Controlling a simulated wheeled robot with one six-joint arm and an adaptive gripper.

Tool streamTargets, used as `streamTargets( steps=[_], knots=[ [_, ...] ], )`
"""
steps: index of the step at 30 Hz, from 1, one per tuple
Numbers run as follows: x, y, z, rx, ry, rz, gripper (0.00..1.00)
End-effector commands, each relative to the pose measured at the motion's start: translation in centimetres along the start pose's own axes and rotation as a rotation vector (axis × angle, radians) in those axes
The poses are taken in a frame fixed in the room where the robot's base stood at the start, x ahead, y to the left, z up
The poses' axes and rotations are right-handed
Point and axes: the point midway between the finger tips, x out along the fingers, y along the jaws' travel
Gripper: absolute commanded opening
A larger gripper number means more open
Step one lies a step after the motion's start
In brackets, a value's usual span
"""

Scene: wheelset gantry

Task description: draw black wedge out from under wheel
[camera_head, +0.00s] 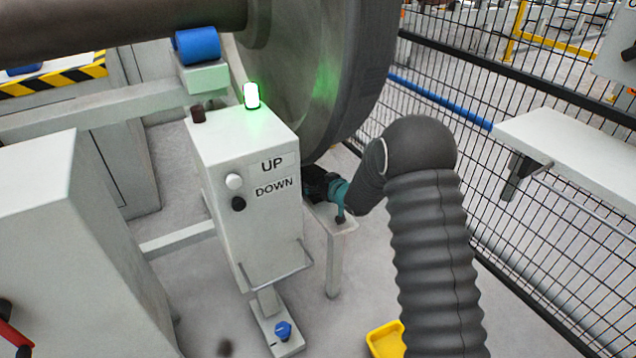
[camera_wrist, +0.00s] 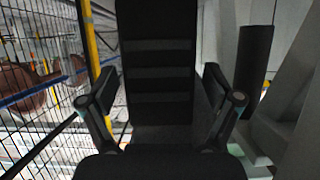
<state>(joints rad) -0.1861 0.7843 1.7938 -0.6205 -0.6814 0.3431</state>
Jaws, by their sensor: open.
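The wheel (camera_head: 335,75) is a large dark grey disc standing behind the control box. In the wrist view my gripper (camera_wrist: 160,90) is open, with one finger on each side of a black ribbed block, which looks like the wedge (camera_wrist: 157,60). I cannot tell whether the fingers touch it. In the head view the wedge cannot be told apart from the dark gripper, and its contact with the wheel is hidden.
The control box (camera_head: 245,190) with UP and DOWN buttons and a lit green lamp (camera_head: 251,95) stands close left of my gripper. The small grey stand (camera_head: 334,255) is below it. A mesh fence (camera_head: 540,250) and a white shelf (camera_head: 570,160) are at right. A yellow bin (camera_head: 383,340) is on the floor.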

Motion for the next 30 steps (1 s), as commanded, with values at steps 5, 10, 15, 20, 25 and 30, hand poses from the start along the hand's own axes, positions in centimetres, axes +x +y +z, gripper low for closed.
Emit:
streamTargets(
  steps=[5,10,15,20,25,30],
  knots=[
    [0.0,0.0,0.0,0.0,0.0,0.0,0.65],
    [0.0,0.0,0.0,0.0,0.0,-0.001,0.22],
    [-0.1,-0.1,0.0,0.0,0.0,-0.001,0.03],
    [-0.6,0.0,0.2,0.0,0.0,-0.001,0.03],
    [-1.3,0.0,0.5,0.0,0.0,0.0,0.03],
    [-1.9,0.0,0.8,0.0,0.0,0.0,0.03]
  ],
)
